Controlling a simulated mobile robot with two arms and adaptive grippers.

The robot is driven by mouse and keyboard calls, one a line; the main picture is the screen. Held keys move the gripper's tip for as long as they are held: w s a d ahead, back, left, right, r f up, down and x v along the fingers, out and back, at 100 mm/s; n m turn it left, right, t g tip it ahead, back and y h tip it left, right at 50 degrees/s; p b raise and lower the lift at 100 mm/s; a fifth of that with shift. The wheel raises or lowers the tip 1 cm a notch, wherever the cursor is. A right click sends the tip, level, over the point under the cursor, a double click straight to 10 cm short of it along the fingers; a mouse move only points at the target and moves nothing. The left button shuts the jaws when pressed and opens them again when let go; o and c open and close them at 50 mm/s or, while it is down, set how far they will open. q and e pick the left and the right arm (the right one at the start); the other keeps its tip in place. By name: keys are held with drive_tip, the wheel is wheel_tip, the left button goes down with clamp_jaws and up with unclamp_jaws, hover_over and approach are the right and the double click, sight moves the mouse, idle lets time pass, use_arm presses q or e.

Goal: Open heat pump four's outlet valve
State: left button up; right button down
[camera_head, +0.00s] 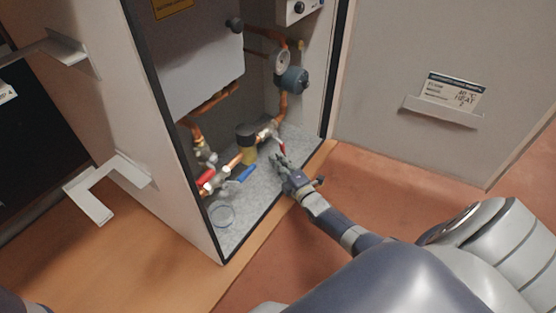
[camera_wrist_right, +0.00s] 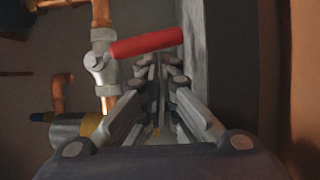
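An open heat pump cabinet (camera_head: 190,207) shows copper pipes and valves. A valve with a red lever (camera_head: 282,147) is near the cabinet's right front edge. In the right wrist view the same red lever (camera_wrist_right: 147,42) lies nearly level, extending right from its metal valve body (camera_wrist_right: 101,63). My right gripper (camera_head: 279,160) is at the cabinet's front edge, close to that lever. In the right wrist view the gripper (camera_wrist_right: 163,72) has its fingers drawn together, with nothing seen between them and the tips just below the lever. Contact cannot be told. My left gripper is not in view.
Another red-handled valve (camera_head: 207,176) and a blue lever (camera_head: 245,174) sit further left inside. A yellow-and-black part (camera_head: 246,143) stands between the valves. A closed panel with a label (camera_head: 452,91) is at right. Orange floor (camera_head: 375,195) lies in front.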

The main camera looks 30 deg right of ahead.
drive_tip(key=s, duration=1.2)
drive_tip(key=shift+a, duration=0.3)
